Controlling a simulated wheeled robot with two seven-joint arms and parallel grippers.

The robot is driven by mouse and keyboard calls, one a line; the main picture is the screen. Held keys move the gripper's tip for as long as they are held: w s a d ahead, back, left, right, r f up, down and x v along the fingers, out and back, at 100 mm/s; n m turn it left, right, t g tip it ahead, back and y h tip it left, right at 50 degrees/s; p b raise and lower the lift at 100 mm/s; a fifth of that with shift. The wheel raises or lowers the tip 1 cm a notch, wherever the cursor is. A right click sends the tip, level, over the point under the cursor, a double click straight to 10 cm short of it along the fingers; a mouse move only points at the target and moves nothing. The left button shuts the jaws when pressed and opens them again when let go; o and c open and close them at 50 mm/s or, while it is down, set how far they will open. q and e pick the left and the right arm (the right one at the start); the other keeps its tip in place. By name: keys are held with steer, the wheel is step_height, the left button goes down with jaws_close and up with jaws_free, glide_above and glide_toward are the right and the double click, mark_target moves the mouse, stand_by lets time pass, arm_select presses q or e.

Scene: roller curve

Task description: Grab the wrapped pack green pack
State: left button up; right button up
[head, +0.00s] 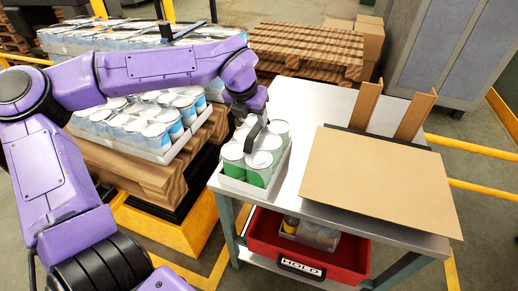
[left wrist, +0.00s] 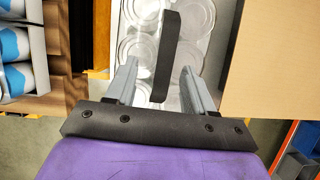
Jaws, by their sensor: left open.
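The green pack (head: 257,172) is a white tray of cans with green sides and pale lids, on the left end of the grey table. The lids also show in the left wrist view (left wrist: 199,14). My left gripper (head: 254,122) is just above the pack, pointing down. In the left wrist view my left gripper (left wrist: 159,72) is open, its grey fingers apart on both sides of a dark bar (left wrist: 171,45) that looks like a handle over the cans. I cannot tell whether the fingers touch it. My right gripper is not in view.
A cardboard sheet (head: 380,180) covers the table's right part, with two upright cardboard strips behind it. A red bin (head: 345,263) sits on the lower shelf. Left of the table, a pallet (head: 150,172) carries several blue-and-white can packs. More pallets (head: 310,45) stand behind.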

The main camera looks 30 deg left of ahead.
mark_target(257, 127)
arm_select(q)
steer(key=x, duration=0.5)
steer(key=shift+d+f+p, duration=0.25)
steer(key=shift+d+p, duration=0.1)
jaws_close()
stand_by(1.1)
